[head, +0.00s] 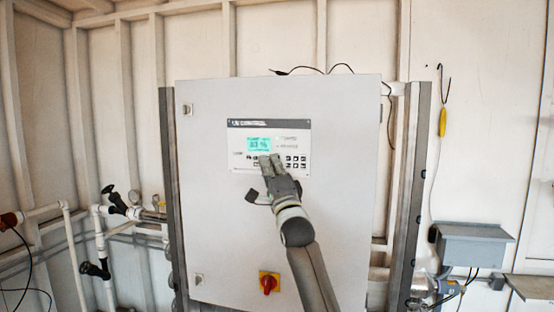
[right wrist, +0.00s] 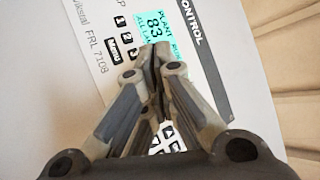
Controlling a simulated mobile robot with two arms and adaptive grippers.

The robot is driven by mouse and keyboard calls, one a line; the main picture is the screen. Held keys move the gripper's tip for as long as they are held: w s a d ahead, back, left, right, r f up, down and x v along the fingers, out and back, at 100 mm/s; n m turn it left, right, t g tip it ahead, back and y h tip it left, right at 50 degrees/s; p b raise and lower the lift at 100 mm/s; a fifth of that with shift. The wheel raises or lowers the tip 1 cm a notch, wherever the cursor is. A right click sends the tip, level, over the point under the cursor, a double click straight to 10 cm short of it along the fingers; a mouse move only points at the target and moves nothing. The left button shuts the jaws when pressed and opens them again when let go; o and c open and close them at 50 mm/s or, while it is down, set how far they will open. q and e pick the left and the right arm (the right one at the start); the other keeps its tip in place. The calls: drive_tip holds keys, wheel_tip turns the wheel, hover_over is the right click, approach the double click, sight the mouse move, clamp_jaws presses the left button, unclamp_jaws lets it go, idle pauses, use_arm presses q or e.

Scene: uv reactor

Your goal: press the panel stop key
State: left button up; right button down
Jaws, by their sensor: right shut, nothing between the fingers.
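The control panel (head: 238,140) is a white label with a lit green display (head: 259,144) and rows of small dark keys (head: 293,159), on the front of a large grey cabinet. My right gripper (head: 270,160) is shut and empty, with its fingertips at the keys just below the display. In the right wrist view the shut fingertips (right wrist: 157,50) lie over the panel beside the display (right wrist: 159,26), and number keys (right wrist: 120,22) show to their left. The fingers hide part of the keypad, and I cannot make out a stop key or whether the tips touch. My left gripper is out of view.
White pipes with black valves (head: 97,268) stand at the left. A grey box (head: 473,246) is on the wall at the right.

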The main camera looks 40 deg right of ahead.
drive_tip(key=shift+d, duration=0.1)
drive_tip(key=shift+w+d, duration=0.25)
drive_tip(key=shift+w+d, duration=0.15)
idle(0.6)
drive_tip(key=shift+s+a, duration=0.5)
drive_tip(key=shift+a, duration=0.05)
drive_tip(key=s+a, duration=0.3)
drive_tip(key=shift+s+a+p, duration=0.1)
drive_tip(key=shift+a+p, duration=0.25)
idle(0.9)
